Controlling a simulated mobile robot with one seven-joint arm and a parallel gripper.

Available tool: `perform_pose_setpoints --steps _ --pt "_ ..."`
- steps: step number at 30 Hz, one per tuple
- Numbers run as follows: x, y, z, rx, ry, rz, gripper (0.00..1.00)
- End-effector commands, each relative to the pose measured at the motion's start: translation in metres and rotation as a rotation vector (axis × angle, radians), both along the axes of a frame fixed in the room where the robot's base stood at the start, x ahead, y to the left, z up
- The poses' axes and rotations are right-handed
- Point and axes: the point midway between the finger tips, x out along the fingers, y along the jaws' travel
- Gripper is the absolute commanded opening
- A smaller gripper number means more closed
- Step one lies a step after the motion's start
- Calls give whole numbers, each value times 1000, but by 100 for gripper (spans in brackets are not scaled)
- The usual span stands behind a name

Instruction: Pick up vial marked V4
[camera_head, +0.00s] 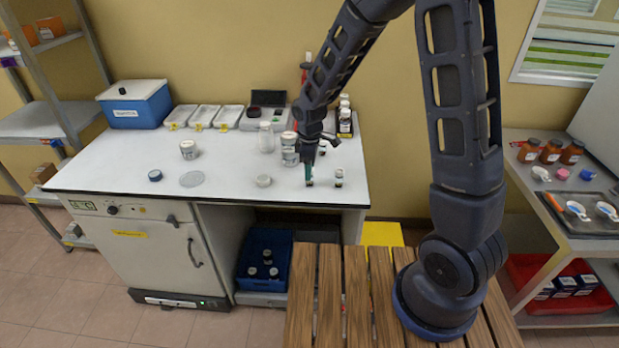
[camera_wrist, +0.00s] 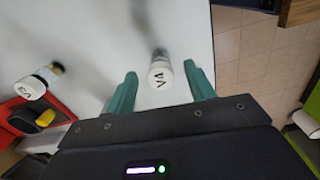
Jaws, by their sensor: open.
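The vial marked V4 (camera_wrist: 160,76) shows in the wrist view with its white cap and black marking facing the camera. It appears between the two green fingers of my gripper (camera_wrist: 160,70), with a visible gap on each side. In the head view my gripper (camera_head: 309,172) points down over the front right of the white worktop, just above a small vial (camera_head: 310,184). My gripper is open and holds nothing. A second vial, marked V3 (camera_wrist: 30,88), lies to the left in the wrist view. Another small dark vial with a white cap (camera_head: 339,177) stands right of my gripper in the head view.
White containers (camera_head: 290,150) stand close behind my gripper, and dark bottles (camera_head: 345,122) stand at the back right. A red and black item (camera_wrist: 22,118) is at the wrist view's left. The worktop's edge (camera_head: 290,205) is close in front. The worktop's middle (camera_head: 225,160) is mostly clear.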

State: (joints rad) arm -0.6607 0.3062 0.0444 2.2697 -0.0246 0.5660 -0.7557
Motion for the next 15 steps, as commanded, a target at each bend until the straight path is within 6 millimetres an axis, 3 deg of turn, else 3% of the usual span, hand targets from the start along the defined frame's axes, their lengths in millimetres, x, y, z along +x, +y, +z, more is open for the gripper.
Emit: perform_pose_setpoints --steps 6,15 --pt "-1 1 -25 -2 2 1 54" --pt "0 1 -30 0 0 0 54"
